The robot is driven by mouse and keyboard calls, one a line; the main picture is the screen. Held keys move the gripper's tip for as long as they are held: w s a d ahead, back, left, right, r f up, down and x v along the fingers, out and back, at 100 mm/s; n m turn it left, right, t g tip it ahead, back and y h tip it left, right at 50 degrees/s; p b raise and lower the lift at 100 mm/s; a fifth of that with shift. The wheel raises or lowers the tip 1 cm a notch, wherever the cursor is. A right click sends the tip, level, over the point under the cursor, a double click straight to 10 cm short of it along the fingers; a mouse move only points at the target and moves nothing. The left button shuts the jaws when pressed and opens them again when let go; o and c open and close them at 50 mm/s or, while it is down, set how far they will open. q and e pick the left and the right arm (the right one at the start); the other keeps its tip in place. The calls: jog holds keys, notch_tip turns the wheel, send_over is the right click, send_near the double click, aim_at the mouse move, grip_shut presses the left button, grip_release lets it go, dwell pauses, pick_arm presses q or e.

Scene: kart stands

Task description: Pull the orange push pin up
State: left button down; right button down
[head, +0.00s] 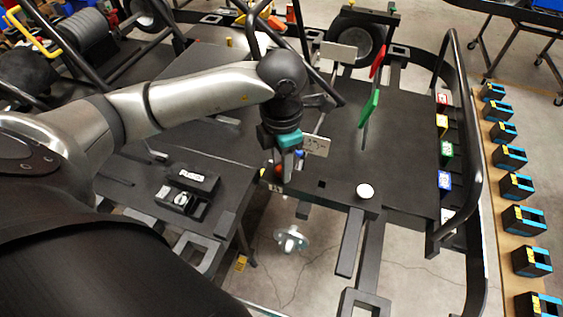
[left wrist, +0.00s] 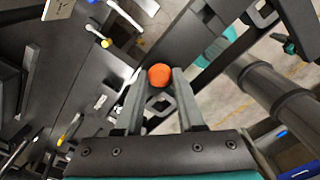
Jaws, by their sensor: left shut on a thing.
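The orange push pin (left wrist: 159,75) shows as a round orange knob in the left wrist view, between the tips of my left gripper (left wrist: 160,88). In the head view only a small bit of the orange pin (head: 278,169) shows beside the fingers. My left gripper (head: 286,172) points down over the dark kart platform there and is shut on the pin. The pin's lower part is hidden, so I cannot tell how far up it stands. My right gripper is not in view.
A red paddle (head: 377,60) and a green paddle (head: 369,108) stand on the dark platform (head: 400,150). A white round knob (head: 364,191) is near its front edge. A black side rail (head: 470,150) bounds it. Several black boxes (head: 510,157) line the right.

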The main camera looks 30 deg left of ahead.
pick_arm(q)
jog(key=shift+r, duration=0.45)
jog(key=shift+c, duration=2.2)
grip_release()
notch_tip(320, 180, up, 15)
